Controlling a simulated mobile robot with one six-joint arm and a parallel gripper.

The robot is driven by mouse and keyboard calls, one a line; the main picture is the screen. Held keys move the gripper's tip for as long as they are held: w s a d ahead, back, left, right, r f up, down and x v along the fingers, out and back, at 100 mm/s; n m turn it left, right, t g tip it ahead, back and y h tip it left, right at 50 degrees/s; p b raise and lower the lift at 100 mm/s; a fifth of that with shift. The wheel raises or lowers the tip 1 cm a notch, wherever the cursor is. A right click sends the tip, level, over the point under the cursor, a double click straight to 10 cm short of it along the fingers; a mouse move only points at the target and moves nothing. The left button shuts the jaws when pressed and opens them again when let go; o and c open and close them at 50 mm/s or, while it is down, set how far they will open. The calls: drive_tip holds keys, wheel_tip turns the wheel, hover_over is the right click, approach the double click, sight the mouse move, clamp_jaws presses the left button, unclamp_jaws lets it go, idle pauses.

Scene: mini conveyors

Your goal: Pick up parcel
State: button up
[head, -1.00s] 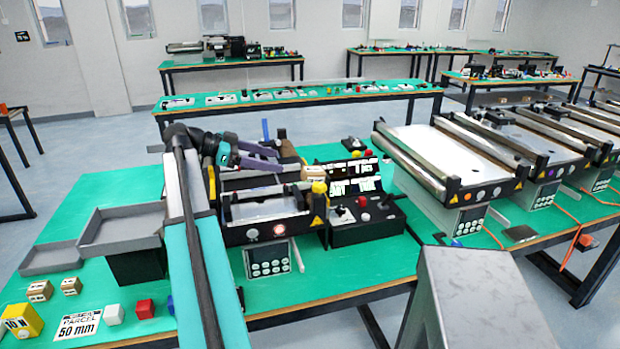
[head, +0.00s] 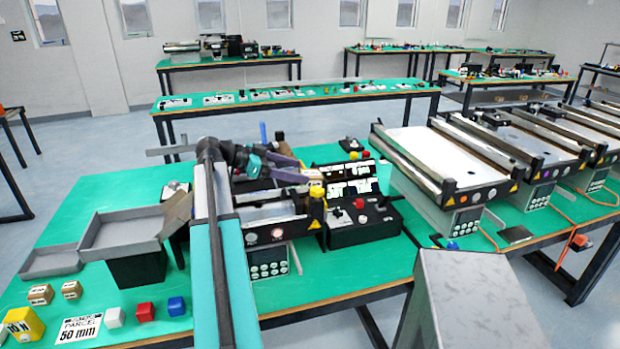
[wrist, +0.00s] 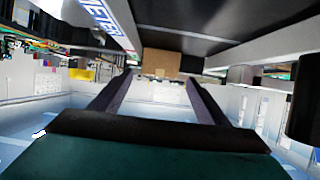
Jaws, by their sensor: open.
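A small brown parcel (head: 315,175) sits on the small conveyor (head: 268,213), partly hidden by my gripper and arm. In the wrist view the parcel (wrist: 160,63) is a plain tan block at top centre, just ahead of the fingertips and lined up with the gap between them. My gripper (head: 303,170) reaches right over the conveyor. Its two purple fingers are spread apart with nothing held between them, as the wrist view (wrist: 158,82) also shows. Whether a finger touches the parcel is unclear.
Two brown boxes (head: 40,294) lie at left near grey trays (head: 121,233). A black control box (head: 360,212) and a larger conveyor (head: 438,155) are to the right.

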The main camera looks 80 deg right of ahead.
sight(309, 173)
idle(0.3)
drive_tip(key=shift+p+x, duration=0.6)
drive_tip(key=shift+x, duration=0.3)
drive_tip(key=shift+p+x, duration=0.6)
drive_tip(key=shift+x, duration=1.15)
drive_tip(key=shift+a, duration=0.1)
drive_tip(key=c, duration=1.2)
drive_tip(key=shift+r, duration=0.1)
